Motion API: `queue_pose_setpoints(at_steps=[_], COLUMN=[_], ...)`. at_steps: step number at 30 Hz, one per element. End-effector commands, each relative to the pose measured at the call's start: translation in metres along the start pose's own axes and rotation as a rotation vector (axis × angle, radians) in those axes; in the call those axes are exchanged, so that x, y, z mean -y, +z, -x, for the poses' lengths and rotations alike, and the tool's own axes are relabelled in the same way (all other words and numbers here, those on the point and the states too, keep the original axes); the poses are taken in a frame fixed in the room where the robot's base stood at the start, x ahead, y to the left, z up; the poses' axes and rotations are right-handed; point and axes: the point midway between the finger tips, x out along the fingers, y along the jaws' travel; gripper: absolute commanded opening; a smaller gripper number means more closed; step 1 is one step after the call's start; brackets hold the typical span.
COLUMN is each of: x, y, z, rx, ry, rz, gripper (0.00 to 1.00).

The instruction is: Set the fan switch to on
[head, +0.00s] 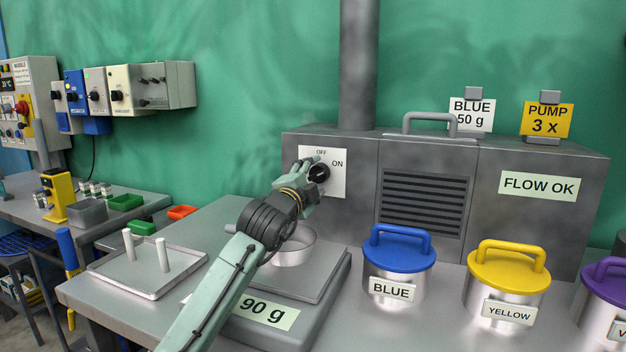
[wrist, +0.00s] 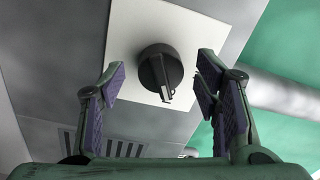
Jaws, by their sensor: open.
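The fan switch (head: 319,172) is a round black knob on a white plate (head: 336,186) on the grey cabinet's front. The plate reads OFF at the top and ON at the right. In the head view the pointer is too small to read surely. My gripper (head: 311,178) is at the plate. In the wrist view its open fingers (wrist: 160,88) stand on either side of the knob, with gaps on both sides and nothing held.
A scale (head: 322,294) with a metal pan stands below my arm. Lidded blue (head: 394,284), yellow (head: 500,298) and purple (head: 602,308) pots line the bench to the right. A vent (head: 424,203) is right of the switch.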

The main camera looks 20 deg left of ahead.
Motion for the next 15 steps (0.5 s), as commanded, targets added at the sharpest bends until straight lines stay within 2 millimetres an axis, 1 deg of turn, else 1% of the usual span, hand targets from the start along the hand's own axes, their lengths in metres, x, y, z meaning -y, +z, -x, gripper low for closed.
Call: queue_pose_setpoints(at_steps=[8, 11, 14, 15], x=[0.001, 0.001, 0.001, 0.001], y=[0.0, 0.0, 0.001, 0.001], z=[0.003, 0.013, 0.032, 0.041], rx=[0.0, -0.001, 0.001, 0.001], ry=[-0.001, -0.002, -0.003, -0.004], rz=[0.001, 0.001, 0.001, 0.001], gripper=[0.57, 0.57, 0.57, 0.57])
